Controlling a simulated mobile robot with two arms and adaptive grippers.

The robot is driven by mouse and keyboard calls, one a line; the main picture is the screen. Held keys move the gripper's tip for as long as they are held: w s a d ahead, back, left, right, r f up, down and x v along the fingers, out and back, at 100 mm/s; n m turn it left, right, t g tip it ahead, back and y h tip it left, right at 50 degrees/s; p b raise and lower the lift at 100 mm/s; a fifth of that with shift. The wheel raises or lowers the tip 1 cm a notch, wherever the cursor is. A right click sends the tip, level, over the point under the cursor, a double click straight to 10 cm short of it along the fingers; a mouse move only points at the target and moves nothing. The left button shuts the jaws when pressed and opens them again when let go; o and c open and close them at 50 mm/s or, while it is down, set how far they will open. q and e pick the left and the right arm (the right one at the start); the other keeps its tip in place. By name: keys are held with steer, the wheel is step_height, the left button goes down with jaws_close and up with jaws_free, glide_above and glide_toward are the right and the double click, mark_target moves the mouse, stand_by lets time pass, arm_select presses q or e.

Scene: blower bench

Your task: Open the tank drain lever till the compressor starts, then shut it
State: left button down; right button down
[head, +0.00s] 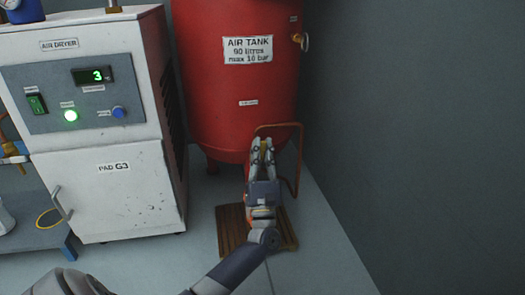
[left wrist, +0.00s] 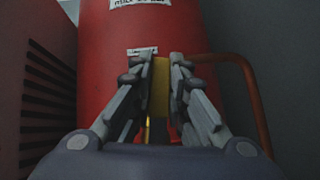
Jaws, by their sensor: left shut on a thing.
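The red air tank (head: 240,85) stands at the back, its white label reading AIR TANK 90 litres max 10 bar. My left gripper (head: 262,146) is at the lower front of the tank. In the left wrist view its fingers (left wrist: 160,85) are closed on a yellow lever (left wrist: 159,92), which stands upright between them. Most of the lever and its valve are hidden by the fingers. A small label on the tank (left wrist: 142,51) shows just above the lever; I cannot read it here. My right gripper is not in view.
A copper pipe (head: 299,160) bends down right of my gripper. A brown slatted mat (head: 231,228) lies below. The floor to the right is clear.

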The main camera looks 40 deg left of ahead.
arm_select(q)
steer(key=c, duration=1.5)
jaws_free()
steer(key=shift+f, duration=0.1)
steer(key=shift+c, duration=0.2)
steer(key=shift+r, duration=0.2)
step_height(320, 180, up, 10)
steer(key=shift+f, duration=0.15)
steer(key=shift+a, duration=0.1)
